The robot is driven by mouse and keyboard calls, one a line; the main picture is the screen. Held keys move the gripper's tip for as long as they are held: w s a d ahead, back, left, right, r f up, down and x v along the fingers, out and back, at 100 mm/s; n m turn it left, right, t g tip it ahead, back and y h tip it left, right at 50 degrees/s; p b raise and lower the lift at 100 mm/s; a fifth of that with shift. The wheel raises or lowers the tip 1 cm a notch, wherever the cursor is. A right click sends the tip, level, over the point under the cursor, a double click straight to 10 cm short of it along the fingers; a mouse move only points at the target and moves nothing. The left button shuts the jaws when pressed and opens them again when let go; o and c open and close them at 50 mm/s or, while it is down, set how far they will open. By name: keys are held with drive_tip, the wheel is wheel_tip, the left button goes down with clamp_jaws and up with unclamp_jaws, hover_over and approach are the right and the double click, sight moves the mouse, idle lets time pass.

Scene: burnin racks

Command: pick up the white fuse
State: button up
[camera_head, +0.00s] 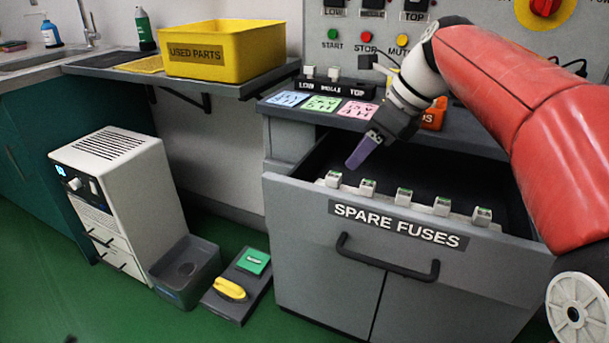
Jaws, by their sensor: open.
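Several white fuses with green tops stand in a row in the open spare fuses drawer (300,205), just behind its front panel. The leftmost white fuse (333,179) is close to my gripper, and another white fuse (367,187) stands to its right. My gripper (352,164) is over the drawer's left part, with its purple fingers pointing down and to the left, above the fuses. It is open, with nothing seen between the fingers. From this angle one finger largely hides the other, and the gap to the fuses is hard to judge.
A black holder (335,88) marked low, middle, top stands on the counter behind, with two small white pieces in it. A yellow used parts bin (215,55) sits on the left shelf. The drawer's front edge and handle (388,262) stick out.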

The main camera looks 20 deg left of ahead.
sight(338, 175)
drive_tip(key=shift+a+f, duration=0.3)
drive_tip(key=x, duration=0.2)
drive_tip(key=b+x, duration=0.1)
drive_tip(key=x, duration=0.4)
drive_tip(key=shift+s, duration=0.35)
drive_tip(key=c, duration=0.9)
